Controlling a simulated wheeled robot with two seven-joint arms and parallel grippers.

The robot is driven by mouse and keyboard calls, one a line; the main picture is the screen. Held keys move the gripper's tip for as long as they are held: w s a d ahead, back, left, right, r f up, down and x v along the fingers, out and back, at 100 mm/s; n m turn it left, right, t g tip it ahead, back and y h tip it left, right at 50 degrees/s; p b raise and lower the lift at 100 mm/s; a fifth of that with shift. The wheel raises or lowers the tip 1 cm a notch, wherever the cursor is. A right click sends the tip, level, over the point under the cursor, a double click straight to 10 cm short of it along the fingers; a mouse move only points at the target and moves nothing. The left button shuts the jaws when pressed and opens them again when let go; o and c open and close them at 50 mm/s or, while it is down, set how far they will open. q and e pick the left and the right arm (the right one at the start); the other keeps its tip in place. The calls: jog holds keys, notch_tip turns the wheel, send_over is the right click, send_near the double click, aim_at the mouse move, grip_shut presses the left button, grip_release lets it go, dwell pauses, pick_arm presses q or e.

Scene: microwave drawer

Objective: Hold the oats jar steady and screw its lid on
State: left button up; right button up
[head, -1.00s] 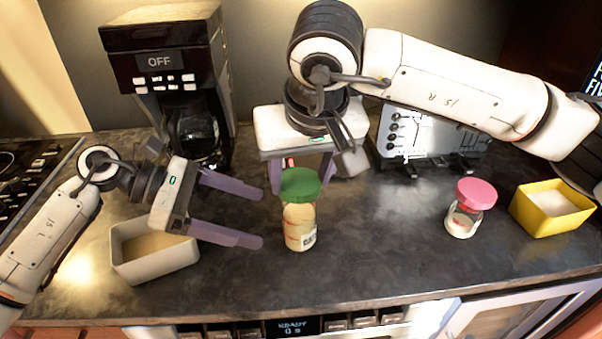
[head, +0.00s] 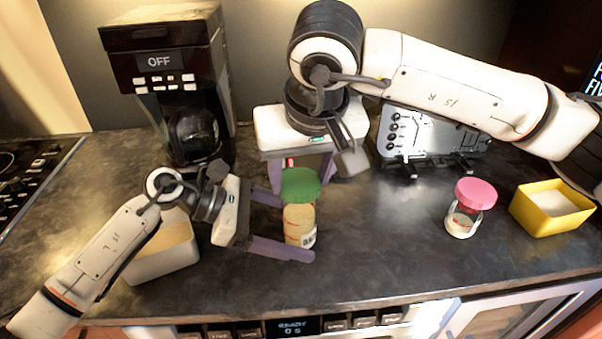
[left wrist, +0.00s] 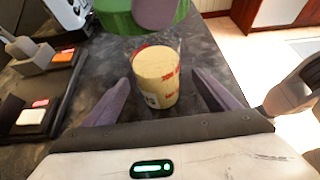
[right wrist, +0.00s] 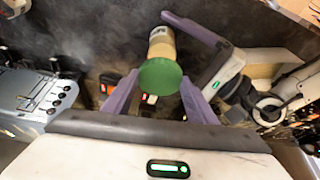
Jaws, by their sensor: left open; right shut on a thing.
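The oats jar (head: 300,224) stands upright on the dark counter, clear with pale oats inside. In the left wrist view the jar (left wrist: 157,75) stands between the fingers with gaps on both sides.
A small jar with a pink lid (head: 476,193) and a yellow container (head: 551,212) stand at the right. A pale bin (head: 162,262) is partly behind my left arm. A coffee maker (head: 165,60) and a toaster (head: 432,138) stand at the back. The front middle counter is clear.

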pick_arm(q)
jog(key=c, duration=1.2)
dwell(0.3)
